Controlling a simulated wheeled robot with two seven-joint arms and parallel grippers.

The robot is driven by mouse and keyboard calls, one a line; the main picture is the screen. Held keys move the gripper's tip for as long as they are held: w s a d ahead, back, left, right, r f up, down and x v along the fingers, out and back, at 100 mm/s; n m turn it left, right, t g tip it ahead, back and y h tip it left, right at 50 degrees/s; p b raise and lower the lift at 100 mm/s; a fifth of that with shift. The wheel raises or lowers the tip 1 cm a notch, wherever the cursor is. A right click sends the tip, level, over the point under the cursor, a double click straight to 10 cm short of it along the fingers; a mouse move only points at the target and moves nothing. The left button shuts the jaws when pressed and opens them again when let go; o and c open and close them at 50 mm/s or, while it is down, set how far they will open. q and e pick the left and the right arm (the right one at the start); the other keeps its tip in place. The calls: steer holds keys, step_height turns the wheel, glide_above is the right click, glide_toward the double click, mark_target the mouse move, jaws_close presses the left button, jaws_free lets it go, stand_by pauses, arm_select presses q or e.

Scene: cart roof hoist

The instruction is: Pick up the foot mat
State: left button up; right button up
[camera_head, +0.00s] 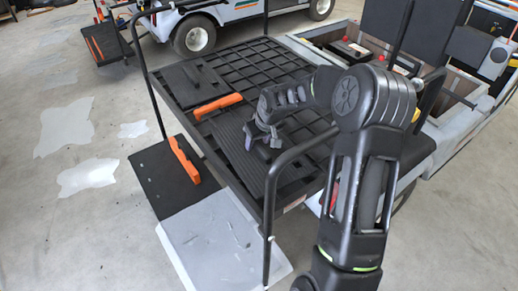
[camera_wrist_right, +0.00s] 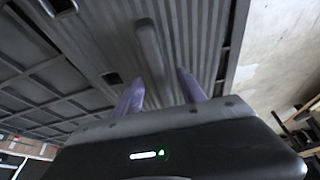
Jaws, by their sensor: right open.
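The foot mat looks to be the black ribbed mat (camera_head: 238,150) lying flat on the dark grid platform (camera_head: 262,62) of the cart. In the right wrist view the ribbed mat (camera_wrist_right: 200,40) fills the upper middle, with a raised dark bar handle (camera_wrist_right: 150,48) on it. My right gripper (camera_head: 264,138) is over the mat, its purple fingers apart. In the right wrist view the open fingers (camera_wrist_right: 160,82) point at the mat, with the handle's near end roughly between them. Whether they touch it I cannot tell. My left gripper does not show.
A flat black panel (camera_head: 180,85) and an orange handle (camera_head: 217,106) lie on the platform beyond the mat. A black rail (camera_head: 270,215) rises at its near corner. A black step (camera_head: 160,180) with an orange bar and a grey plate (camera_head: 215,250) lie left. Open floor is left.

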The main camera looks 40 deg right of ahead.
steer(key=shift+f, duration=0.25)
steer(key=shift+c, duration=0.6)
jaws_close()
stand_by(0.5)
